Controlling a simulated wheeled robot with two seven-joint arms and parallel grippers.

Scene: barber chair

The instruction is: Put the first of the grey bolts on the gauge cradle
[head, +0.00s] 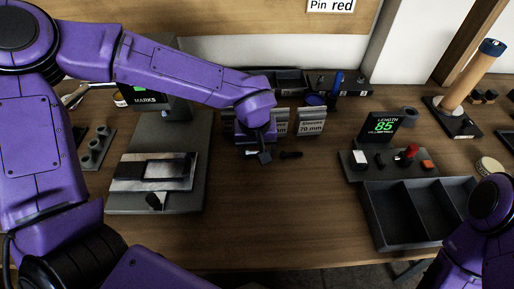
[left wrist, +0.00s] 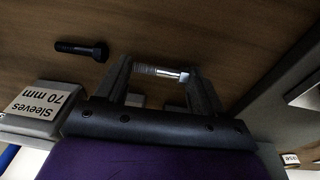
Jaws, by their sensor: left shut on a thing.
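My left gripper (head: 258,154) is low over the middle of the table, shut on a grey bolt; in the left wrist view the bolt (left wrist: 158,72) lies crosswise between the two fingers (left wrist: 160,80). A second, dark bolt (head: 291,155) lies on the wood just right of the gripper; it also shows in the left wrist view (left wrist: 82,50). The length gauge (head: 384,125) reads 85 on a green display at the right. Its dark base (head: 395,172) carries a white block and red and orange pieces; which part is the cradle is hard to tell. My right gripper is out of view.
A dark divided tray (head: 375,222) stands in front of the gauge. A grey stand with a metal plate (head: 125,172) is at the left. Labelled sleeve holders (head: 311,122) stand behind my gripper. The front middle of the table is clear.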

